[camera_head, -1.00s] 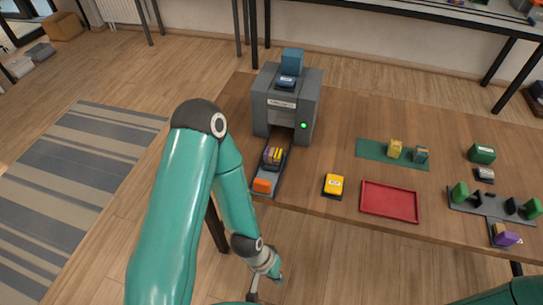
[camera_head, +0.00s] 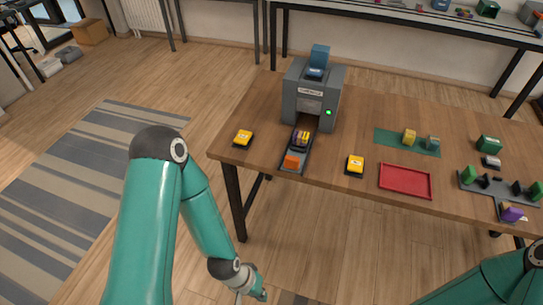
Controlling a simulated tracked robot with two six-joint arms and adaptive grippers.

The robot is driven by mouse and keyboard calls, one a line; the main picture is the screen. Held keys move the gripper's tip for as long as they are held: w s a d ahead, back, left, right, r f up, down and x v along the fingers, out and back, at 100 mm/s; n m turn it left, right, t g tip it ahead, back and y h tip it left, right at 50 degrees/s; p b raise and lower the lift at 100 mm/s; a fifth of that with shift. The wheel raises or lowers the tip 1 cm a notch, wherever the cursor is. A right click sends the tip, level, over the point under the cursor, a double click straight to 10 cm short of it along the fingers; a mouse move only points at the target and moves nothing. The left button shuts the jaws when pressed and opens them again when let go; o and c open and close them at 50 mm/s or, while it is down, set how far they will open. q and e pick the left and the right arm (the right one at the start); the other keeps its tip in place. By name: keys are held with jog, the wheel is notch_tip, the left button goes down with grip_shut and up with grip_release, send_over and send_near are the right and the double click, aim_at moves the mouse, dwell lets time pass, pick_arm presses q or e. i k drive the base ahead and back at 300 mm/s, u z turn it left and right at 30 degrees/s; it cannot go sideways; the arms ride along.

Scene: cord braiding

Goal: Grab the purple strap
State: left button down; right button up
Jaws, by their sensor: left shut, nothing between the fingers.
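A purple piece (camera_head: 512,214) sits at the front right of the table, at the near end of a dark fixture (camera_head: 490,186) with green blocks. I cannot tell for sure that it is the strap. My left gripper (camera_head: 240,298) is at the bottom edge, below and in front of the table, mostly cut off, shut and empty, far from both purple things. My right gripper is out of view; only part of that arm shows at the bottom right.
The grey machine (camera_head: 303,94) with a green light stands at the table's back left. Yellow boxes (camera_head: 244,138) (camera_head: 355,165) flank its tray. A red tray (camera_head: 405,182), a green mat (camera_head: 392,144) and a green box (camera_head: 489,144) are further right. Bare wood lies between them.

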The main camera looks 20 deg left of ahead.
aim_at(300, 138)
jog(key=u, duration=0.3)
jog(key=k, duration=0.75)
jog(key=u, duration=0.9)
jog(key=i, duration=1.75)
jog(key=z, duration=0.7)
